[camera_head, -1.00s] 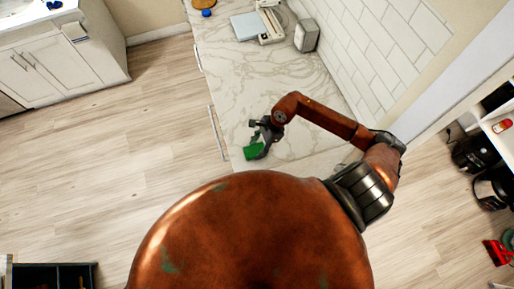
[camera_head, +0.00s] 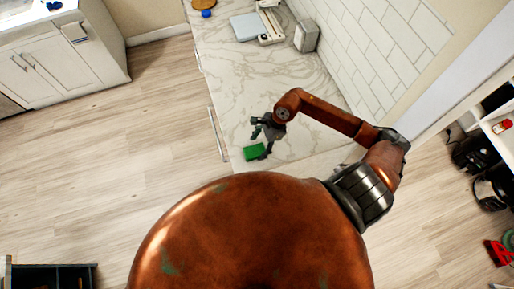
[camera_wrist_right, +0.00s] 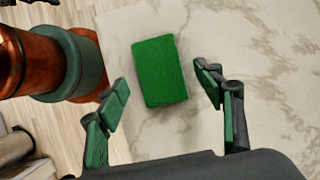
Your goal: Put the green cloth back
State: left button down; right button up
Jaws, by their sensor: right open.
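The green cloth (camera_head: 255,151) is a small flat green rectangle lying on the marble counter (camera_head: 240,85), close to its near left corner. It also shows in the right wrist view (camera_wrist_right: 159,72), between and beyond my fingertips. My right gripper (camera_head: 261,136) is open and empty, just behind and above the cloth in the head view. In the right wrist view its two green-padded fingers (camera_wrist_right: 163,84) are spread to either side of the cloth, with gaps on both sides. My left gripper is not in view.
A grey-white flat item (camera_head: 245,27), a long white device (camera_head: 269,25) and a grey box (camera_head: 306,36) stand at the counter's far end. A tiled wall bounds its right. Shelving (camera_head: 500,115) is at far right. A dark divided bin (camera_head: 55,277) is at lower left. The middle counter is clear.

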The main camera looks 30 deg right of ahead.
jog(key=b+v, duration=0.2)
jog(key=v, duration=0.8)
